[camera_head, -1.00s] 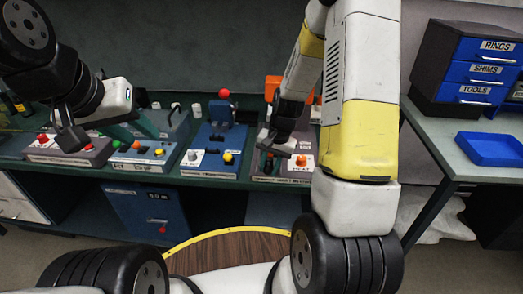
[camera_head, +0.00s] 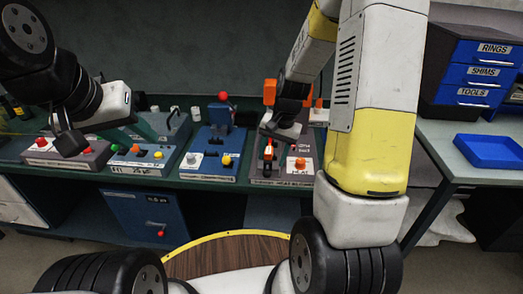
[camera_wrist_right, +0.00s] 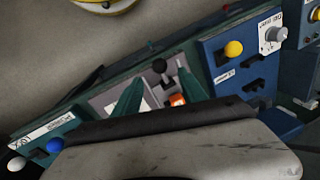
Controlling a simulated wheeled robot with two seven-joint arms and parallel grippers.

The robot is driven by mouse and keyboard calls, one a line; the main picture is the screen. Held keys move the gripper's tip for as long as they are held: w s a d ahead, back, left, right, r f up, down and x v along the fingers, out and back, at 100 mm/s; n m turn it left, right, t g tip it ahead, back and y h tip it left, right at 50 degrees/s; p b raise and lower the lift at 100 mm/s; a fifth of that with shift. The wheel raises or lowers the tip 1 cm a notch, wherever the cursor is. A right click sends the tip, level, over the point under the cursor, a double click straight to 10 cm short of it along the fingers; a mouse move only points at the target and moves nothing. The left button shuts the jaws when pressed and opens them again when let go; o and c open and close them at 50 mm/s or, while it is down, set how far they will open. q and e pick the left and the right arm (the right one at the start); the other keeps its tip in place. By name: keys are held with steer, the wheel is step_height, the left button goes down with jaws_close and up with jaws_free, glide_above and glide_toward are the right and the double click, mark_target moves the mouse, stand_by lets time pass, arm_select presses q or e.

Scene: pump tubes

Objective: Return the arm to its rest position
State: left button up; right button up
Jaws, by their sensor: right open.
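My right arm reaches over the bench from the upper right in the head view. Its gripper (camera_head: 270,150) hangs above the heat station (camera_head: 283,180), with its fingers small and partly hidden. In the right wrist view the open, empty jaws (camera_wrist_right: 155,78) show two teal fingers spread apart, with a black knob (camera_wrist_right: 159,66) and an orange part (camera_wrist_right: 177,100) of the station beyond them.
A blue station (camera_head: 212,160) with a yellow knob and red-topped lever stands left of the right gripper. Further left are other button panels (camera_head: 70,152). A side table holds a blue tray (camera_head: 488,150) and a labelled drawer cabinet (camera_head: 482,72).

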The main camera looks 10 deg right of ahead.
steer(key=shift+d+r, duration=0.1)
steer(key=shift+r, duration=0.55)
steer(key=s+a+r+n+t, duration=0.1)
steer(key=s+r+n+t, duration=0.1)
steer(key=s+r, duration=0.6)
steer(key=s+a+r+n+t, duration=0.1)
steer(key=s+r+n+t, duration=0.2)
steer(key=s+r, duration=0.6)
step_height(320, 180, up, 5)
steer(key=shift+f+n, duration=0.1)
steer(key=shift+n, duration=0.4)
steer(key=shift+s, duration=0.1)
stand_by(0.5)
